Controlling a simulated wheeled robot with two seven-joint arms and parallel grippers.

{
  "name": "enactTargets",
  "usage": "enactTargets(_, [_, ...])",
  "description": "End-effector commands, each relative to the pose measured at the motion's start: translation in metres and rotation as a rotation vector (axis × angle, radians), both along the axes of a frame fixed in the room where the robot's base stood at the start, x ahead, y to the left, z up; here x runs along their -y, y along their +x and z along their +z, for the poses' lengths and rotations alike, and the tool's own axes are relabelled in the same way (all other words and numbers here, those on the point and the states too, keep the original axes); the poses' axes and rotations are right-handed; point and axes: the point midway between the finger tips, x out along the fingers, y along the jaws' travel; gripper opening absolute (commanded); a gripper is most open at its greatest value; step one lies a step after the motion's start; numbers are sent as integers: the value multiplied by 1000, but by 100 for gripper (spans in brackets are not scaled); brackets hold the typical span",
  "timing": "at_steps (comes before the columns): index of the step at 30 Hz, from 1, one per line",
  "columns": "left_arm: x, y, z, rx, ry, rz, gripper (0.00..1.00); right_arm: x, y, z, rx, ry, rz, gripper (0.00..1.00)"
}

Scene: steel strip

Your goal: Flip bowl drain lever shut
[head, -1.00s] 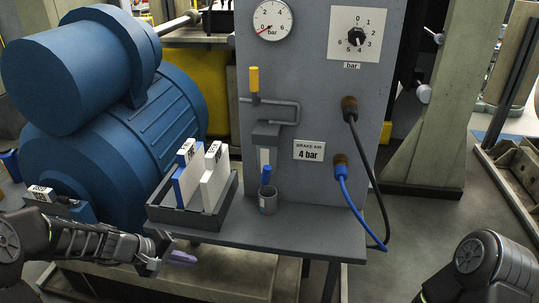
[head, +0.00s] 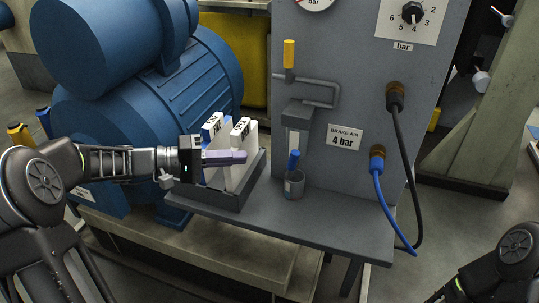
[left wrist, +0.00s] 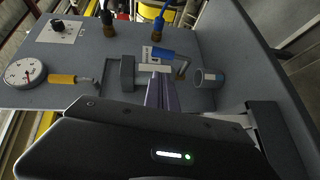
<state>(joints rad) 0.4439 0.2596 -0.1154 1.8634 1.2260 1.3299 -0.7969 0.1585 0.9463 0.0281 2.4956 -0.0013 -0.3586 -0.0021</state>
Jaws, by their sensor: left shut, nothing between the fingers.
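The bowl drain lever has a blue grip (head: 294,160) that stands about upright under the filter bowl (head: 298,141), above a small grey cup (head: 294,184). In the left wrist view the blue lever (left wrist: 167,55) lies just beyond my fingertips, beside the cup (left wrist: 209,77). My left gripper (head: 240,157) is shut and empty, its purple-grey fingers pointing right toward the lever with a gap between. The closed fingers also show in the left wrist view (left wrist: 160,88). My right arm shows at the lower right of the head view; its gripper is out of view.
A grey tray (head: 222,196) with upright white and blue blocks stands left of the cup, below my left gripper. A yellow-handled lever (head: 289,54) sits above the bowl. Blue (head: 387,205) and black hoses hang at right. A blue motor (head: 160,90) stands behind my left arm.

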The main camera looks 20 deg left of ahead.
Motion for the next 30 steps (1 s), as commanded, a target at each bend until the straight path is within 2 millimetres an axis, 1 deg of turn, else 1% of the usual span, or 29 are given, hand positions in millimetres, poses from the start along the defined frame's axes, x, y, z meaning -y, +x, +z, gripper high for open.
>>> enactTargets(5, [10,5,-1,-1,-1,-3,0,0,0,2,0,0,0,36])
enactTargets(8, [21,11,-3,-3,-2,-3,0,0,0,4,0,0,0,36])
enactTargets(18, [69,39,-11,-3,-1,-5,0,0,0,12,0,0,-1,36])
enactTargets(21, [78,45,-13,-2,-1,-2,0,0,0,13,0,0,-1,36])
enactTargets(25, [84,50,-15,-2,0,-1,0,0,0,14,0,0,-1,36])
enactTargets(30, [85,50,-15,-1,0,0,0,0,0,14,0,0,-1,36])
